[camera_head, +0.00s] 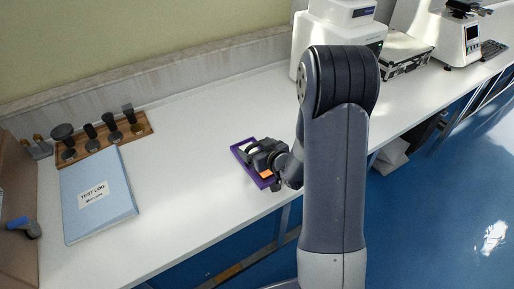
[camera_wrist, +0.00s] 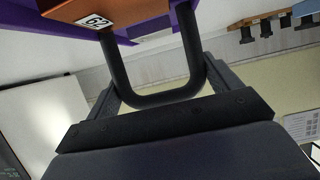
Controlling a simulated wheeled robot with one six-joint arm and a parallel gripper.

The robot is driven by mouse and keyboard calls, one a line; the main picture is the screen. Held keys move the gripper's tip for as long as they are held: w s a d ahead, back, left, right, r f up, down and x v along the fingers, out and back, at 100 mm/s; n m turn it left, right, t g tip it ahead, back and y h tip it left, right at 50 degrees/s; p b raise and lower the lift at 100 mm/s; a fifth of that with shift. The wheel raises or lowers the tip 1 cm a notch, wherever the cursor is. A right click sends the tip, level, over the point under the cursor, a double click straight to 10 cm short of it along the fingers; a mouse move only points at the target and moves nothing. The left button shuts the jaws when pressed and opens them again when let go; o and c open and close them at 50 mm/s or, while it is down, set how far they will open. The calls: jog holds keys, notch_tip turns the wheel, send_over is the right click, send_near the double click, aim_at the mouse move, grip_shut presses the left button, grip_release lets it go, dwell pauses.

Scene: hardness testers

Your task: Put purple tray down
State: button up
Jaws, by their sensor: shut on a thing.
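The purple tray (camera_head: 237,150) is at the front edge of the white bench, at my gripper (camera_head: 266,158). My gripper is shut on the tray and covers much of its middle. An orange-brown block (camera_head: 266,174) shows inside it. In the wrist view, the tray's purple rim (camera_wrist: 35,18) runs along the top, beside a brown block with a white number label (camera_wrist: 95,21). A black U-shaped bar (camera_wrist: 165,98), apparently the tray's handle, lies between the fingers. I cannot tell whether the tray touches the bench.
The white bench (camera_head: 185,130) is clear left of the tray. A blue test log binder (camera_head: 98,200) and a wooden rack (camera_head: 100,145) with several dark tools stand farther left. A white machine (camera_head: 340,25) stands behind my arm. A silver case (camera_head: 405,52) is at the right.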

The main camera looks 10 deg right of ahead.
jog(key=o, duration=1.2)
jog(key=shift+f, duration=0.1)
jog(key=shift+r, duration=0.2)
jog(key=shift+s+d, duration=0.15)
jog(key=shift+s, duration=0.2)
jog(key=v, duration=1.1)
jog(key=shift+s+r, duration=0.1)
jog(key=shift+r, duration=0.05)
